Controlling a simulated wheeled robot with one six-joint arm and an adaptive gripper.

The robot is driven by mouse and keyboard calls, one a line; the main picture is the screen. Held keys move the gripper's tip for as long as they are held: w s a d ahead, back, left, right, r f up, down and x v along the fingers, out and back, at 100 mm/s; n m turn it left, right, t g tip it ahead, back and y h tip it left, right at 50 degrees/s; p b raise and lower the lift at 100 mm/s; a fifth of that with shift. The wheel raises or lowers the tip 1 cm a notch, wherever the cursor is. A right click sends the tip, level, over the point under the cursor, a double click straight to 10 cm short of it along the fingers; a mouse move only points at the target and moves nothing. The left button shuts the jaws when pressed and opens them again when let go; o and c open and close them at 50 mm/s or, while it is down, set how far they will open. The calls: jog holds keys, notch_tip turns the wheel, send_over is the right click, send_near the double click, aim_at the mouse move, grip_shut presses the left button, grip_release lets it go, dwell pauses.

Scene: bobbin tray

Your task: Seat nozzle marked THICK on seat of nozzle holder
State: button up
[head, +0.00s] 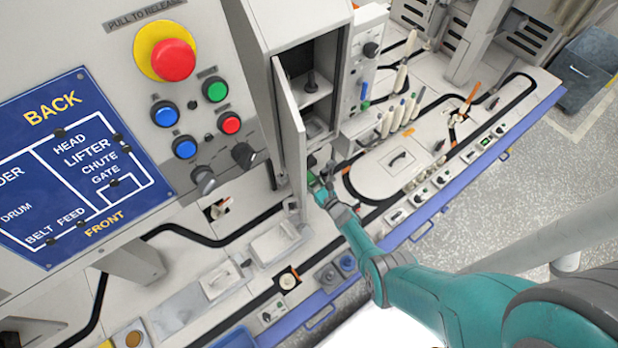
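My teal arm reaches in from the lower right. My gripper (315,175) is small and dark at the arm's far end, beside the lower edge of an open cabinet door. Its fingers are too small and partly hidden, so I cannot tell whether they are open or hold anything. I cannot make out any nozzle marked THICK, and no such lettering is readable. I cannot say for sure which part is the nozzle holder or its seat.
The grey cabinet (285,35) stands open, its door (290,135) jutting close to my gripper. A control panel with a red emergency button (173,60) fills the left. Several pale bobbin-like rods (400,115) stand right of the cabinet. A blue-edged bench (440,215) borders open speckled floor (530,180).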

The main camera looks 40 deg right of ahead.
jog(key=o, duration=1.2)
jog(key=s, duration=1.2)
